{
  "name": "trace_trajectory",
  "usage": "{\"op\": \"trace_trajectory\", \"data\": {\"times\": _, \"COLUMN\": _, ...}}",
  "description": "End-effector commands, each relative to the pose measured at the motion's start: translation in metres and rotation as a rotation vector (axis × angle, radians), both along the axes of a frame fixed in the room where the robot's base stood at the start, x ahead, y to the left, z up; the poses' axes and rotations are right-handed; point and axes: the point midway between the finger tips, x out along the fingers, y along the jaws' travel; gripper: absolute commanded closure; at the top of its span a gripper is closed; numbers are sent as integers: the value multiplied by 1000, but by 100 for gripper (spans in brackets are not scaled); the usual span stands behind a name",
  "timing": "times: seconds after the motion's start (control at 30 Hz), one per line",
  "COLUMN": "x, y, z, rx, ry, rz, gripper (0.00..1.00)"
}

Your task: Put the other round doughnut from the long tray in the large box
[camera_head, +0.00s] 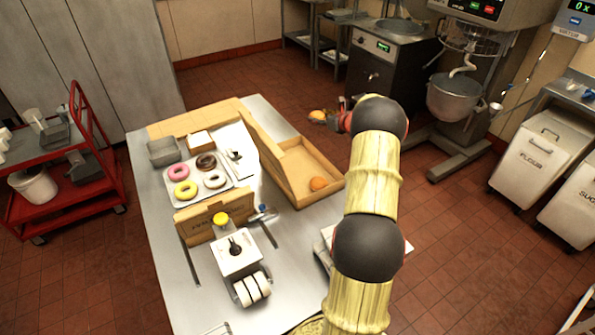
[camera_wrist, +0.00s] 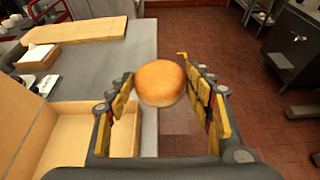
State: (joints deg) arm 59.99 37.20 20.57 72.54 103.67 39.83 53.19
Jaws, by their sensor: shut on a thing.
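My gripper (camera_head: 337,120) is shut on a round golden-brown doughnut (camera_wrist: 160,84), which sits between its two padded fingers. The held doughnut also shows in the head view (camera_head: 317,115), up in the air beyond the far right side of the large box. The large box (camera_head: 291,152) is cardboard and stands open on the table, its lid raised on the left. Another round doughnut (camera_head: 318,184) lies inside it, near the front right corner. In the wrist view part of the open box (camera_wrist: 91,112) shows at the lower left, left of the held doughnut. I cannot make out the long tray for certain.
A light tray (camera_head: 177,205) holds several ring doughnuts, pink, yellow, brown and white. A grey metal container (camera_head: 163,153) stands behind it. A smaller cardboard box (camera_head: 196,225) and a white device (camera_head: 236,255) stand in front. Open floor lies right of the table.

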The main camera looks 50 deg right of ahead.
Motion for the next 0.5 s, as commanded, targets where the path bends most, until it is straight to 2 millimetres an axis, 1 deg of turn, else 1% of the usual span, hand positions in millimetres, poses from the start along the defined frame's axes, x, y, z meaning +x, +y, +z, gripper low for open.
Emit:
{"op": "trace_trajectory", "data": {"times": 0.37, "x": 20, "y": 80, "z": -37, "rx": 4, "ry": 1, "rz": 4, "gripper": 73}}
{"op": "trace_trajectory", "data": {"times": 0.4, "x": 22, "y": 88, "z": -41, "rx": 3, "ry": 2, "rz": 3, "gripper": 73}}
{"op": "trace_trajectory", "data": {"times": 0.5, "x": 25, "y": 101, "z": -62, "rx": 4, "ry": 3, "rz": 3, "gripper": 73}}
